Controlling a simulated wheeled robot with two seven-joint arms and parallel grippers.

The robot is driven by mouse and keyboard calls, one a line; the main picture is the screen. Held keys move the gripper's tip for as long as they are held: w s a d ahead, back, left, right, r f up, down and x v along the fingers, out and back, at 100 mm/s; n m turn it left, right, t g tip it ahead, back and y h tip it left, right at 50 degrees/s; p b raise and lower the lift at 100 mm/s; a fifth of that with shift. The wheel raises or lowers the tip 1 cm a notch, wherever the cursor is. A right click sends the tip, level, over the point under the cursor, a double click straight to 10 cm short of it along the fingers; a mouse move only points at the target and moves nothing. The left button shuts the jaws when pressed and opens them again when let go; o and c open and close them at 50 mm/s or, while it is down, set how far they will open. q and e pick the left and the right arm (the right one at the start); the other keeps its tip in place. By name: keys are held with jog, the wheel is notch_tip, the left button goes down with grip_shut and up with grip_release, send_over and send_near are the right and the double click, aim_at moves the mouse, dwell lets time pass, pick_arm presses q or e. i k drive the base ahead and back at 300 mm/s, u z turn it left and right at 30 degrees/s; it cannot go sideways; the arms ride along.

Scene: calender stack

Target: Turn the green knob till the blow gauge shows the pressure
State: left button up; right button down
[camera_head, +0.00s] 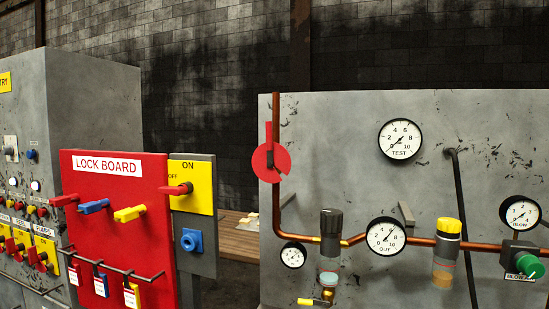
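The green knob (529,264) sits on a dark regulator body at the right edge of the grey panel. A label below it is partly covered and seems to read BLOW. The blow gauge (521,212) is a round white dial just above the knob. Its needle is small, and I cannot read its value surely. Neither of my grippers shows in the head view, and nothing is touching the knob.
The grey panel (340,130) also carries a test gauge (400,139), an out gauge (386,236), a copper pipe (277,200), a red valve handle (270,160) and a yellow-topped filter (447,250). A black hose (462,220) hangs left of the knob. A red lock board (115,215) stands left.

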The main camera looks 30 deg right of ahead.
aim_at(530, 265)
jog(key=z, duration=0.85)
jog(key=k, duration=0.1)
jog(key=z, duration=0.75)
